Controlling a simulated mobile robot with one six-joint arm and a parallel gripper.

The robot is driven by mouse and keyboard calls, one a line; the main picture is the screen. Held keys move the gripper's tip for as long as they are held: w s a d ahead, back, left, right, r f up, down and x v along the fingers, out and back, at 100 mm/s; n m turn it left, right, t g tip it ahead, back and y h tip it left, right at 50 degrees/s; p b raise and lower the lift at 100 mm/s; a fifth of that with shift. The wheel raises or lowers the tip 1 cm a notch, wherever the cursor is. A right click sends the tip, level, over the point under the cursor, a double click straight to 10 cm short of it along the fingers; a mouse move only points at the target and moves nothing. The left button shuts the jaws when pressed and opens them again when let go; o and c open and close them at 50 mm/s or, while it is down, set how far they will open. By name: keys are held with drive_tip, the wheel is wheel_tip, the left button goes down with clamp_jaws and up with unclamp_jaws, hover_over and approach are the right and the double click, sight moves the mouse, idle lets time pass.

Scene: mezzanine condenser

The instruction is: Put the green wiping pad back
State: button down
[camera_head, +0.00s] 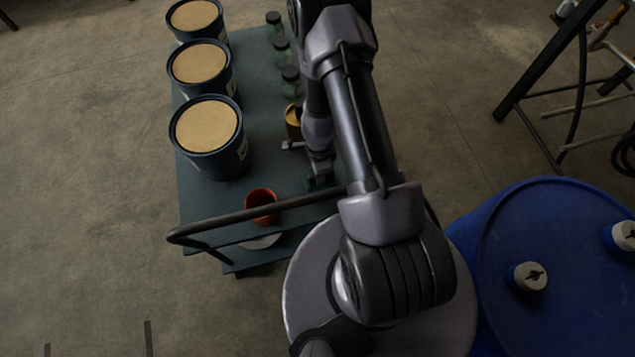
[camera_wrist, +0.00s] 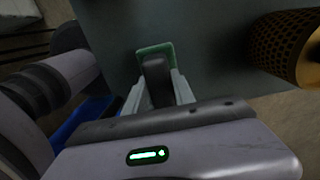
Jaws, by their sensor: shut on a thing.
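The green wiping pad (camera_wrist: 154,48) shows at the fingertips of my gripper (camera_wrist: 157,78) in the wrist view. My gripper is shut on it, and the dark finger hides part of the pad. The pad is over the grey-blue cart top; I cannot tell whether it touches the surface. In the head view my gripper (camera_head: 319,180) is at the right edge of the cart (camera_head: 200,205), largely hidden by my arm, with only a bit of green showing.
Three dark buckets (camera_head: 243,152) with tan lids line the cart's left side. Several green jars (camera_head: 291,80) and a gold perforated can (camera_wrist: 283,48) stand at right. An orange-red cup (camera_head: 261,204) is near the handle (camera_head: 215,232). A blue drum (camera_head: 560,260) is at lower right.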

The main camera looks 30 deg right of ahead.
wheel_tip(320, 180, down, 3)
drive_tip(key=shift+f+b, duration=0.1)
drive_tip(key=shift+b, duration=1)
drive_tip(key=shift+r+p, duration=0.35)
drive_tip(key=shift+f, duration=0.1)
drive_tip(key=c, duration=1.1)
unclamp_jaws()
drive_tip(key=shift+o, duration=0.2)
